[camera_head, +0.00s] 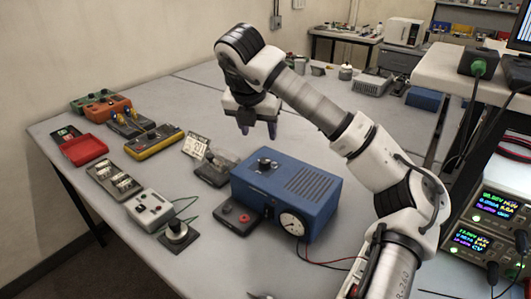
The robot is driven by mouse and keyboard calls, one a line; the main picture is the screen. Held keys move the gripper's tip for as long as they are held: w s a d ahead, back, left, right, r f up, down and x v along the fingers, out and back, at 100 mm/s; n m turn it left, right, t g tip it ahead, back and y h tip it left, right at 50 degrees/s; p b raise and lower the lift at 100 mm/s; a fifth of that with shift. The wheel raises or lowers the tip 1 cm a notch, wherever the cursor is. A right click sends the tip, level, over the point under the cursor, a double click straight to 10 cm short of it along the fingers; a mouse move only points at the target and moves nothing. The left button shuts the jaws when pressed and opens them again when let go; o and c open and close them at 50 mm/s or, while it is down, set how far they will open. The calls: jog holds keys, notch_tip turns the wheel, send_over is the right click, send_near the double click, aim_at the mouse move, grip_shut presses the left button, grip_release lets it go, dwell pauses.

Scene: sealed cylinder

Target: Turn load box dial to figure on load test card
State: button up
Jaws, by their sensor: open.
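A blue box (322,211) stands on the grey table, with vent slots and a black dial (265,163) on its top; it looks like the load box. A round white gauge (292,223) is on its front. The dial's setting is too small to read. A small white card (196,146) stands tilted to the left of the blue box; it may be the load test card, and its figure cannot be read. My gripper (257,129) is open and empty, pointing down, above and behind the dial in the picture, apart from it.
A small dark box with a red button (238,217) sits left of the gauge. A grey box (150,209), a yellow instrument (154,141), a red case (83,149) and orange devices (108,108) line the left side. Power supplies (485,222) stand at right. The table behind my gripper is mostly clear.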

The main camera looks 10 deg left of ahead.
aim_at(265, 160)
jog(key=p+x, duration=0.3)
jog(key=x, duration=0.9)
jog(key=shift+f, duration=0.25)
jog(key=shift+c, duration=0.4)
jog(key=c, duration=0.9)
